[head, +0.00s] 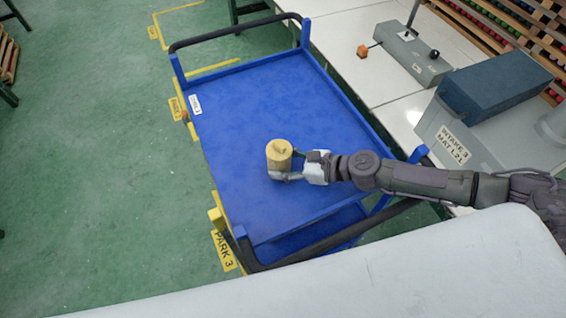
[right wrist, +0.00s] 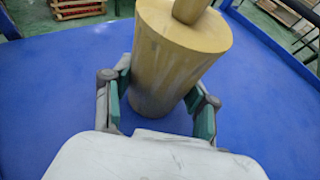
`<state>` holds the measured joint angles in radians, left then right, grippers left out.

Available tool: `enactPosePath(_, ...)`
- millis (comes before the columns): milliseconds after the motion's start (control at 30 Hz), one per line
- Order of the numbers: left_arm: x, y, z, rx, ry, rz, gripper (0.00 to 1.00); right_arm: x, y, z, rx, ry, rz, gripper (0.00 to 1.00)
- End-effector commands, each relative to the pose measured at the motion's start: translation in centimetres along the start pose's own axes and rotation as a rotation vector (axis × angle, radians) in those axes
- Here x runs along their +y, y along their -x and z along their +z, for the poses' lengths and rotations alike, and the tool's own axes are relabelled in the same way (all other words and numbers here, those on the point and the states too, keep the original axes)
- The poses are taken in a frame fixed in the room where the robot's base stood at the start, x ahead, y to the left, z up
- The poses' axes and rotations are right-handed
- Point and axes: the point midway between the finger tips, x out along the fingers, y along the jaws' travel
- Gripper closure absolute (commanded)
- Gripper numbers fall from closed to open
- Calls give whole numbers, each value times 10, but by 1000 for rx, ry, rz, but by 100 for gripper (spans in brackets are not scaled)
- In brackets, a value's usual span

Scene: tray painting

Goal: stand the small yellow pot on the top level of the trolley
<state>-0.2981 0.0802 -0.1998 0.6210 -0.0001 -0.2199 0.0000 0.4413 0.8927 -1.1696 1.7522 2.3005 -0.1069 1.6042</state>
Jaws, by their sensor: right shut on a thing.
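The small yellow pot (head: 279,153) is a short cylinder with a knob on top. It is over the blue top level of the trolley (head: 245,100), near the middle of its lower half. My right gripper (head: 287,164) reaches in from the right and is shut on the pot. In the right wrist view the pot (right wrist: 170,65) is between the two green finger pads and looks nearly upright. Its base is at or just above the blue surface; I cannot tell if it touches. My left gripper is not in view.
The trolley top has raised blue rims and a black handle (head: 235,34) at the far end. A white bench (head: 350,40) with a grey device (head: 412,55) and a dark blue box (head: 495,85) runs along the right. The rest of the trolley top is clear.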

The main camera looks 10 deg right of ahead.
Motion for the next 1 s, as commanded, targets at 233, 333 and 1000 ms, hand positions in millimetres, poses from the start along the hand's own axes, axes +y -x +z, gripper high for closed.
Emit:
enactPosePath(233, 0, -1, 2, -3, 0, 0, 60, 0, -1, -3, 1, 0, 0, 19)
enactPosePath(333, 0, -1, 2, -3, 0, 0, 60, 0, -1, -3, 1, 0, 0, 17)
enactPosePath(1000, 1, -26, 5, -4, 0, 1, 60, 0, 71, -8, 6, -3, -1, 17)
